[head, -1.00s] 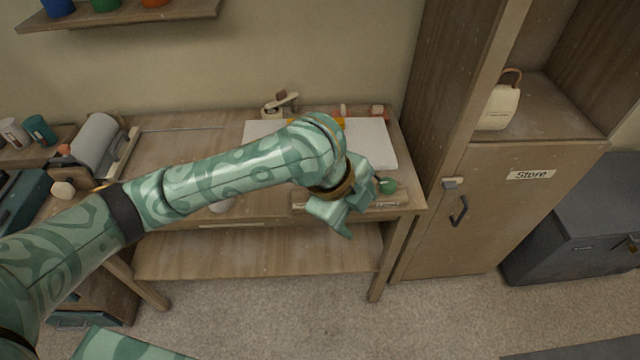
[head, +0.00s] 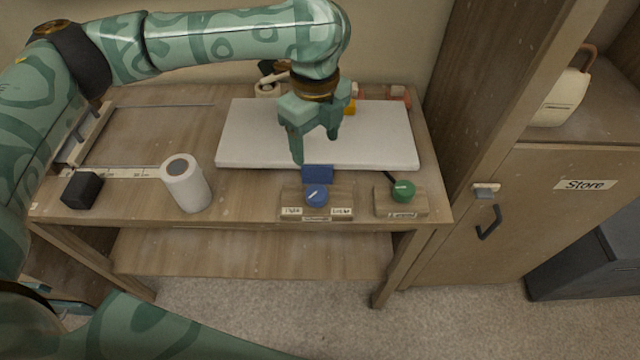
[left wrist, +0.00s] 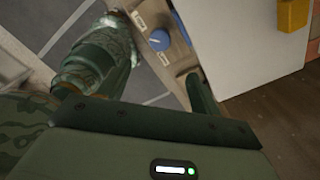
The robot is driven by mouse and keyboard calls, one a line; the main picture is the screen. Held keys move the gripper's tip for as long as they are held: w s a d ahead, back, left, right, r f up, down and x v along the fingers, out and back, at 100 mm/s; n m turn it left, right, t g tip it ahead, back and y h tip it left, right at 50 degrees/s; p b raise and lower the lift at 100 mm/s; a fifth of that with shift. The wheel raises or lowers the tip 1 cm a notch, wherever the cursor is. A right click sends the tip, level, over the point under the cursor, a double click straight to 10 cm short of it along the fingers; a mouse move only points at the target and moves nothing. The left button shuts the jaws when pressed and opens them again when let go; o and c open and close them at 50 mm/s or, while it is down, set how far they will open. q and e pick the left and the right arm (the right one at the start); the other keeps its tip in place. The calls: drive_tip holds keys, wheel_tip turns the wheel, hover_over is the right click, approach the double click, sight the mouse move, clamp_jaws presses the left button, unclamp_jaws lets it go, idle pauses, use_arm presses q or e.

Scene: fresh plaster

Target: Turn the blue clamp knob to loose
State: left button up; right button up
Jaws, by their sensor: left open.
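The blue clamp knob (head: 316,197) sits on a wooden block (head: 290,198) at the table's front edge. Small labels stand left and right of it, with another below; the left one seems to read "Tight". A short white mark slants across the knob's top; which end points is too small to tell. A blue block (head: 317,174) stands just behind it. My left gripper (head: 316,148) is open and empty above the white board, behind the knob and apart from it. The knob also shows in the left wrist view (left wrist: 159,40), beyond a dark finger. My right gripper is not in view.
A white roll (head: 186,186) and a black block (head: 82,190) stand left. The white board (head: 250,140) lies behind. A cabinet marked "Store" (head: 585,184) is at the right.

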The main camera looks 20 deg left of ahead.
use_arm(q)
drive_tip(key=b, duration=0.2)
approach(316, 192)
wheel_tip(316, 192, down, 8)
drive_tip(key=b, duration=0.3)
drive_tip(key=shift+b, duration=0.3)
drive_tip(key=shift+f, duration=0.6)
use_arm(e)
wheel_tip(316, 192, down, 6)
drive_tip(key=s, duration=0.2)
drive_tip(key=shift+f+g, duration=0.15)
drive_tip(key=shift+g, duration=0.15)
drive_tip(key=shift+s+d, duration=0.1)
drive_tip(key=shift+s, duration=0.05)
